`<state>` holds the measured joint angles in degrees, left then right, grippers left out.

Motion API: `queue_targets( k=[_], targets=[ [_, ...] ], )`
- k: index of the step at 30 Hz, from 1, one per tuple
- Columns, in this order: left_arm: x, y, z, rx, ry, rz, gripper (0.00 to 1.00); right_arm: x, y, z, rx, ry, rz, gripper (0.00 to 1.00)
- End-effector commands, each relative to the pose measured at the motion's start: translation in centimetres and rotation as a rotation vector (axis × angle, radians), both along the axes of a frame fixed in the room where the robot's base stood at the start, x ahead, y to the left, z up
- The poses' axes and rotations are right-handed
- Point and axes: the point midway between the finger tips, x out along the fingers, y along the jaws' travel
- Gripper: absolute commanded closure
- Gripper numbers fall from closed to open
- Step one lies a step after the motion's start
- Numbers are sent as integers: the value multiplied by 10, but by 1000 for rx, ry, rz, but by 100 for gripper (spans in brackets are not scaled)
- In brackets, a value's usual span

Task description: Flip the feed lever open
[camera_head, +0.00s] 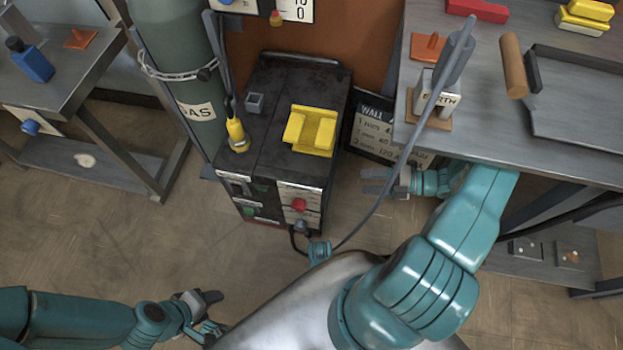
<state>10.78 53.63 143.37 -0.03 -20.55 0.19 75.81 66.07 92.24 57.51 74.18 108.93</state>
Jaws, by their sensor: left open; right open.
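A black welding machine (268,95) stands on the floor in the middle. A yellow block-like part (311,130) and a small grey square part (255,102) sit on its top. Its front panel carries a red knob (299,204) and a grey knob (301,225). I cannot tell which part is the feed lever. My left gripper (213,312) is open and empty at the lower left, well in front of the machine. My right gripper (372,181) is open and empty, just right of the machine and apart from it, by the bench edge.
A green gas cylinder (183,75) with a chain stands left of the machine. A grey bench (570,150) at right holds a cable stand and a wooden-handled tool (513,65). A dark sign (378,133) leans behind my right gripper. A grey cable crosses the front. Floor at left is clear.

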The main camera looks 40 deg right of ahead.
Motion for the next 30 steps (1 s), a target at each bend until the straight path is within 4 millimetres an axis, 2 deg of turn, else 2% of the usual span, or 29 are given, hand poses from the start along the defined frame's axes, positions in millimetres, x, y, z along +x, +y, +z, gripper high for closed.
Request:
queue_targets(
  k=[11,24,30],
  targets=[
    [1,1,-6,0,-2,4,46,32,21,1,-12,-25,62,41],
    [5,5,-27,4,-8,20,46,97,96,-23,-13,-24,62,41],
    [7,7,-34,5,-12,27,46,119,119,-29,-13,-24,58,41]
  ],
)
